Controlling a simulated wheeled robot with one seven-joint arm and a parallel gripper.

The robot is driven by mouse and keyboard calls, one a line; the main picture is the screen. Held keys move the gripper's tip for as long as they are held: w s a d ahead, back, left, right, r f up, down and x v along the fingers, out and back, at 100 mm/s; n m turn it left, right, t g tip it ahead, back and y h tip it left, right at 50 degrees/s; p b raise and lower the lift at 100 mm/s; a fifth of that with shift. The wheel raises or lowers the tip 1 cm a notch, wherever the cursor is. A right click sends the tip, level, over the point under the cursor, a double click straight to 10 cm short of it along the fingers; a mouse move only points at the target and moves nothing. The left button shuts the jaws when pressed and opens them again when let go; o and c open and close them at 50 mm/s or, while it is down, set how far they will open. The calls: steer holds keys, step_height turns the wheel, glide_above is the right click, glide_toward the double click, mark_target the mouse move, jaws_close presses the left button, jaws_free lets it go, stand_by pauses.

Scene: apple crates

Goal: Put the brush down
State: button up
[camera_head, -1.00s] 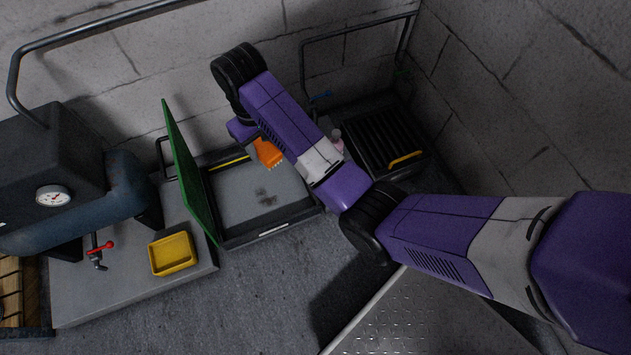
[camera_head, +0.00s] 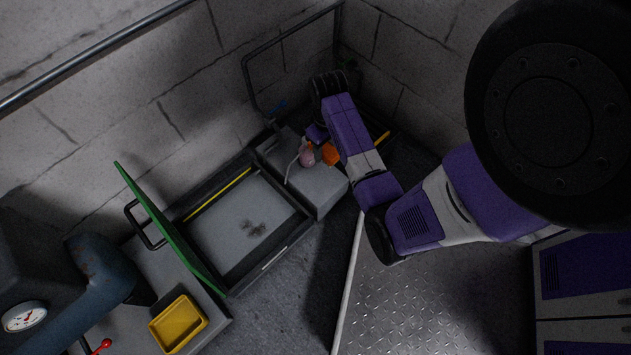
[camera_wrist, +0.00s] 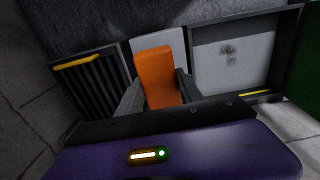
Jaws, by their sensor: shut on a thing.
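The orange brush (camera_head: 331,154) is held in my gripper (camera_head: 325,143), over or beside a low grey block (camera_head: 318,192). I cannot tell whether the brush touches the block. In the wrist view the brush (camera_wrist: 154,72) stands between the two dark fingers of my gripper (camera_wrist: 157,88), which are shut on it. Its bristles do not show clearly in either view. My forearm stands just to the right of the brush in the head view.
A pink bottle (camera_head: 307,158) stands on the block, close to the brush. An open tray (camera_head: 278,254) with dark stains and a green lid (camera_head: 170,232) is to the left. A yellow dish (camera_head: 178,324) is farther left. A slatted grill (camera_wrist: 88,84) shows in the wrist view.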

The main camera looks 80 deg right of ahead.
steer(key=f+b, duration=0.4)
steer(key=f, duration=0.6)
steer(key=f+b, duration=0.5)
steer(key=f, duration=0.5)
steer(key=shift+s+d+f, duration=0.1)
steer(key=shift+s, duration=0.1)
steer(key=shift+f+b, duration=0.2)
steer(key=shift+b, duration=0.1)
steer(key=o, duration=1.3)
steer(key=shift+r, duration=0.1)
